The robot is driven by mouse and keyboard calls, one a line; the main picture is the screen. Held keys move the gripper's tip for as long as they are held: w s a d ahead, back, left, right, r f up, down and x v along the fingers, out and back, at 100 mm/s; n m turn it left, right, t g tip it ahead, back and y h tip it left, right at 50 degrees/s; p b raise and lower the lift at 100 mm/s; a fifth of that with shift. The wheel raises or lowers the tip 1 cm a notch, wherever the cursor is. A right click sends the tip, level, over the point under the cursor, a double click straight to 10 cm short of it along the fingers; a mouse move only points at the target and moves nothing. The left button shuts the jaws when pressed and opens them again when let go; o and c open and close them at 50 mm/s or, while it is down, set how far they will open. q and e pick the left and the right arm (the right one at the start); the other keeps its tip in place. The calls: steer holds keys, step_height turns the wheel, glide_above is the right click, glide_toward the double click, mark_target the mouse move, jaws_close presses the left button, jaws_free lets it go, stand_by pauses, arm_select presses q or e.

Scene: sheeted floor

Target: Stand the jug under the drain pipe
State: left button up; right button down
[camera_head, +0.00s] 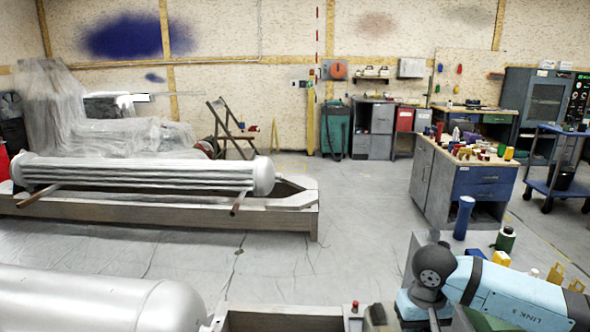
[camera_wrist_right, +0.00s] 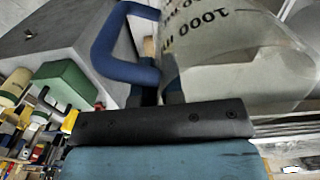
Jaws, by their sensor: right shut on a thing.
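The jug (camera_wrist_right: 225,45) fills the upper right of the right wrist view. It is clear, with printed "1000 ml" lettering and a blue handle (camera_wrist_right: 108,45). The lettering appears upside down in this view. My right gripper (camera_wrist_right: 162,92) is shut on the blue handle; its fingers are partly hidden by the handle. In the head view my right arm comes in at the lower right, but its gripper and the jug do not show there. My left gripper is not in view. I cannot make out a drain pipe for certain in either view.
A long tube-bundle vessel (camera_head: 140,174) lies on a low frame (camera_head: 270,222) at left. A rounded white tank (camera_head: 100,300) is at the lower left. A workbench (camera_head: 485,183) with many small items stands at right, a blue cylinder (camera_head: 464,217) before it. The middle floor is clear.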

arm_select(q)
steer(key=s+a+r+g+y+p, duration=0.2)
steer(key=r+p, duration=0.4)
steer(key=p, duration=1.4)
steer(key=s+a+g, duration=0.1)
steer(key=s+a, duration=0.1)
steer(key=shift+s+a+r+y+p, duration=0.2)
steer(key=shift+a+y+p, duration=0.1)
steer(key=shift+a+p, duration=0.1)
arm_select(e)
steer(key=s+r, duration=0.3)
steer(key=r, duration=0.7)
steer(key=s+r, duration=0.4)
steer(key=r, duration=0.6)
steer(key=shift+r, duration=0.3)
